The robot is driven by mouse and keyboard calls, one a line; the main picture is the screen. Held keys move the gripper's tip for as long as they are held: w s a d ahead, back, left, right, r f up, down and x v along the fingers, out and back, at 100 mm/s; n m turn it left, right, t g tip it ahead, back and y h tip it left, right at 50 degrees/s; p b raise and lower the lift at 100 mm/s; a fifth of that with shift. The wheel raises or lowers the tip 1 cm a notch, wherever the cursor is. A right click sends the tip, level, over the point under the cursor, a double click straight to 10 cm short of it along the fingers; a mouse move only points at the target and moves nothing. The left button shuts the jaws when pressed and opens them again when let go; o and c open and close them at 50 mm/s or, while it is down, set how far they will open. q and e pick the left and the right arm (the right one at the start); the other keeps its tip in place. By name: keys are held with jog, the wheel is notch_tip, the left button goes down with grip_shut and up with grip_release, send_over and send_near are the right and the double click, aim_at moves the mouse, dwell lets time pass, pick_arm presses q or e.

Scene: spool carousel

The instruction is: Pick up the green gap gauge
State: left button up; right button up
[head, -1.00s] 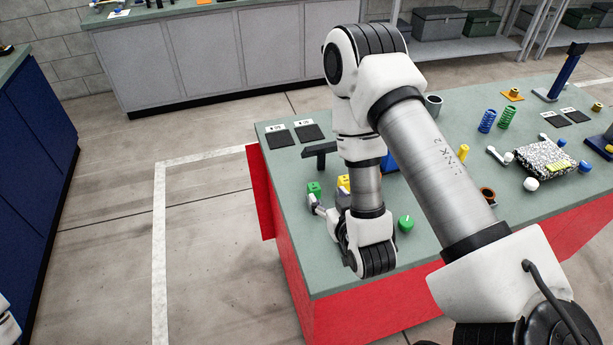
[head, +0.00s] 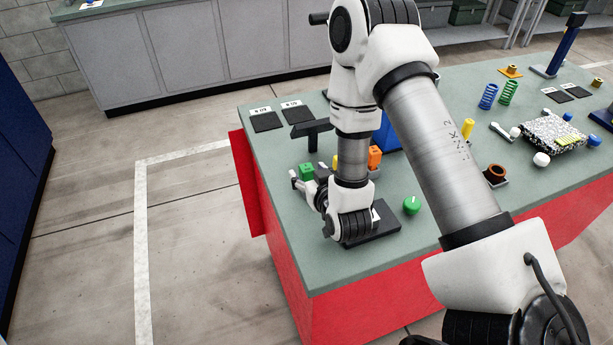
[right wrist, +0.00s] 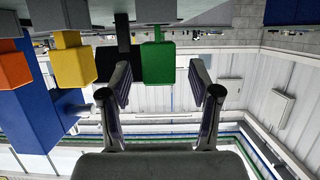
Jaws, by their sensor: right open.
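The green gap gauge (head: 307,171) is a small green block with a narrower tab, standing on the bench near its left end. In the right wrist view the green gauge (right wrist: 158,63) shows ahead, between the two fingers in the picture. My right gripper (head: 308,183) is open and right beside the gauge in the head view. In the right wrist view the open gripper (right wrist: 163,85) has nothing held; I cannot tell whether the fingertips reach past the gauge's near face. My left gripper is not in view.
A yellow block (right wrist: 73,62) and an orange block (head: 375,157) stand in line beside the gauge. A black T-shaped stand (head: 312,132) is behind it. A dark plate (head: 372,226) and a green knob (head: 411,205) lie nearer. The bench's left edge is close.

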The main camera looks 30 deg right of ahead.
jog(key=shift+x, duration=0.75)
jog(key=shift+w+d+f, duration=0.15)
jog(key=shift+w, duration=0.15)
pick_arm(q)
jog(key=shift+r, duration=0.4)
pick_arm(e)
jog(key=shift+s, duration=0.1)
jog(key=c, duration=1.1)
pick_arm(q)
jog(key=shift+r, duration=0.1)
pick_arm(e)
jog(key=shift+r, duration=0.2)
